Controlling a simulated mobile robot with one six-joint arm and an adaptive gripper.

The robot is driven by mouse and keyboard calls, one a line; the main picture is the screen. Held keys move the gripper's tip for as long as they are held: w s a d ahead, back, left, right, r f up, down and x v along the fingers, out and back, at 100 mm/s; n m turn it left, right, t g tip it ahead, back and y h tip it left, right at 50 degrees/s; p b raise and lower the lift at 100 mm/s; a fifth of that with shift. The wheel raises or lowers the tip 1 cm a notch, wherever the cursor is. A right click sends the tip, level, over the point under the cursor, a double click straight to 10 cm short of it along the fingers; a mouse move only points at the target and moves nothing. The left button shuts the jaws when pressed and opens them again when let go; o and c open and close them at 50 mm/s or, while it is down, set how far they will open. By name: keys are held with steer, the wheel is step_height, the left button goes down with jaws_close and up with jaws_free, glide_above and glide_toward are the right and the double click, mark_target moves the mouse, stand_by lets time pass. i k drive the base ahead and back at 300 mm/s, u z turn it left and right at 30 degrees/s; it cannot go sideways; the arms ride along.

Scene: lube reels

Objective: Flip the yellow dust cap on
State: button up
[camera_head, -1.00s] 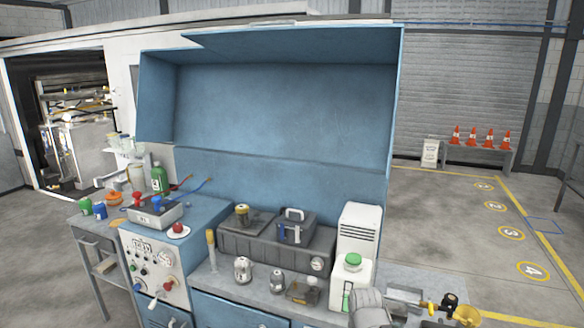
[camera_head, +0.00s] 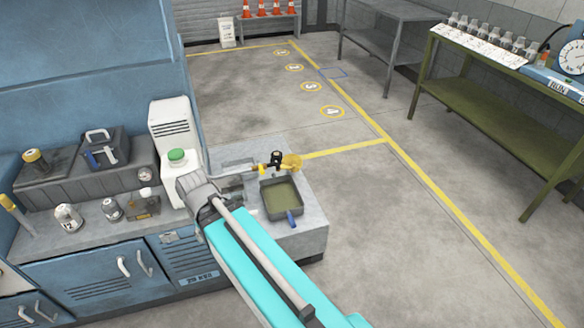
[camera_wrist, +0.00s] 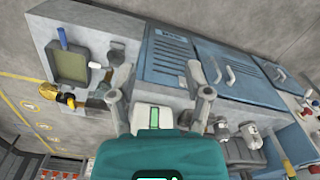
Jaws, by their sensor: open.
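A yellow disc-shaped cap (camera_head: 291,162) sits at the right end of a brass fitting (camera_head: 266,166) with a black part, at the back of the grey bench end. I take it for the dust cap; how it is attached is too small to tell. It also shows in the wrist view (camera_wrist: 47,91), left of my gripper (camera_wrist: 163,88). My gripper is open, its two fingers apart with nothing held between them. In the head view my arm reaches in from the lower right, and the fingers are not clearly visible. The gripper is apart from the cap.
A dark tray (camera_head: 284,197) with a blue-handled brush (camera_head: 291,219) lies in front of the fitting. Metal jars (camera_head: 68,217) stand farther left. Open floor (camera_head: 410,230) lies to the right, with a green table (camera_head: 500,125) beyond.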

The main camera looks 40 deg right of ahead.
mark_target(283, 167)
steer(key=u, duration=0.05)
steer(key=k, duration=0.65)
steer(key=z, duration=0.5)
steer(key=i, duration=1.6)
steer(key=u, duration=0.2)
